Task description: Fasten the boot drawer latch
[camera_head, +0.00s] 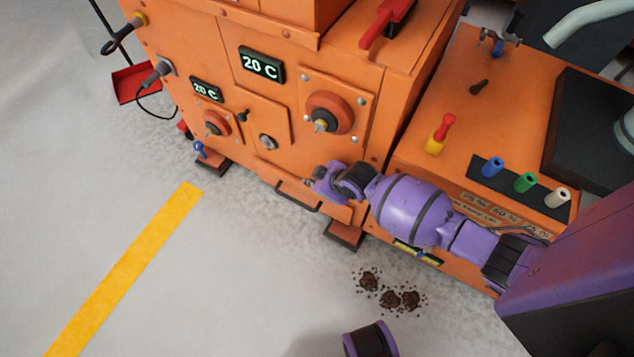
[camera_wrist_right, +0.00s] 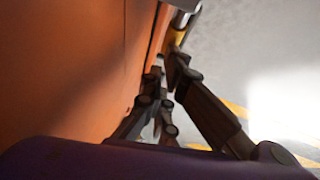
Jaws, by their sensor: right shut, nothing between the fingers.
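The boot drawer appears as the low orange front with a dark bar handle (camera_head: 298,196) at the base of the machine. No latch can be made out in the head view; my right wrist covers the drawer's right end. In the right wrist view, my right gripper (camera_wrist_right: 165,70) is shut and empty, close along the orange panel (camera_wrist_right: 70,70). A small yellow and silver part (camera_wrist_right: 181,28) shows just beyond the fingertips. I cannot tell whether it is the latch or whether the fingers touch it. My left gripper is not in view.
Dark spilled clumps (camera_head: 390,298) lie on the floor in front of the machine. An orange side bench (camera_head: 430,95) holds coloured cylinders (camera_head: 525,182) and a red-and-yellow object (camera_head: 440,134). Grey floor and a yellow stripe (camera_head: 125,268) are clear at the left.

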